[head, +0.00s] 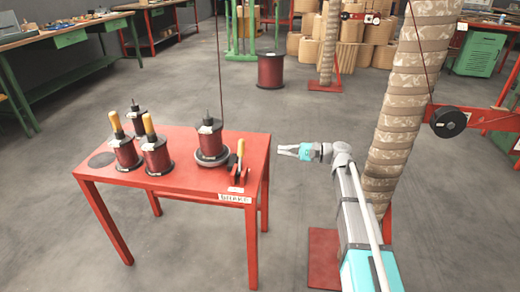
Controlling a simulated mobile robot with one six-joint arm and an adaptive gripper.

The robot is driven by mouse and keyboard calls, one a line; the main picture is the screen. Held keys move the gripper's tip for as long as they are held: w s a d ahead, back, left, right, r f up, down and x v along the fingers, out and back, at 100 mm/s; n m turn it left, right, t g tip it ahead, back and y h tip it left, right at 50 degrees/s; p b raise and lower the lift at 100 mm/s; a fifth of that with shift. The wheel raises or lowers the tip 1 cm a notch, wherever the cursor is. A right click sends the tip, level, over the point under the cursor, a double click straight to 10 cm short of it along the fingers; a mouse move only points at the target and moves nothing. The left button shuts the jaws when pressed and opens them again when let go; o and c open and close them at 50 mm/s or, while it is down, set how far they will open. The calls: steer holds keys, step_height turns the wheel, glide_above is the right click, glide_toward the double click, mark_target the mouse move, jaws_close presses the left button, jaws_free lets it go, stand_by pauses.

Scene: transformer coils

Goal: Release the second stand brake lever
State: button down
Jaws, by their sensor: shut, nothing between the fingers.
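My gripper (281,151) is shut and empty, held in the air just right of the red table's far right corner. A second red stand arm (478,121) with a black wheel (448,123) is at the far right, beside the tall wrapped column (398,100). Another red stand arm (362,16) is farther back. I cannot make out a brake lever on either arm.
The red table (255,150) carries several dark red coils, including one (211,138) on a round base with a wire rising from it. A large spool (270,71) stands on the floor behind. Workbenches (70,35) line the back left. Floor between table and column is clear.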

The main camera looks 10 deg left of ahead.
mark_target(240, 157)
steer(key=a, duration=0.6)
steer(key=s+a, duration=0.1)
steer(key=a, duration=0.2)
steer(key=shift+a+r, duration=0.1)
steer(key=shift+a, duration=0.15)
steer(key=shift+s+a+r+p, duration=0.15)
steer(key=shift+s+r+p, duration=0.15)
steer(key=shift+s+p, duration=0.15)
steer(key=shift+s+a+r+p, duration=0.1)
steer(key=shift+s+r+p, duration=0.2)
steer(key=shift+s, duration=0.25)
steer(key=shift+s+a+r+p, duration=0.1)
steer(key=shift+s+r+p, duration=0.1)
steer(key=shift+s, duration=0.25)
steer(key=shift+s+a+r+p, duration=0.1)
steer(key=shift+s+r+p, duration=0.1)
steer(key=shift+s, duration=0.2)
steer(key=shift+s+a, duration=0.15)
steer(key=shift+r, duration=0.1)
